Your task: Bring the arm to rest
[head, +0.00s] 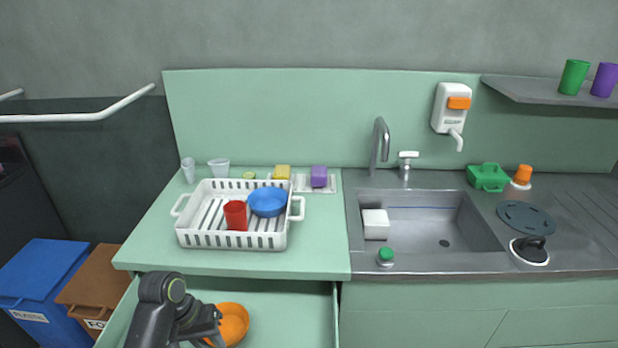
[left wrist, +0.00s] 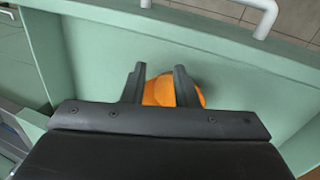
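My left gripper (head: 214,334) is low in the head view, over an open green drawer (head: 290,310). An orange bowl (head: 235,322) lies in the drawer, beside and partly behind the gripper. In the left wrist view, the two fingers of my left gripper (left wrist: 159,84) stand apart. The orange bowl (left wrist: 160,92) shows between and beyond them, below the fingertips. Whether the fingers touch the bowl cannot be told. My right arm is not in view.
A white dish rack (head: 215,240) holds a red cup (head: 235,215) and a blue bowl (head: 267,201) on the counter above the drawer. A sink (head: 440,225) is to the right. A blue bin (head: 45,280) and a brown bin (head: 92,285) stand at left.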

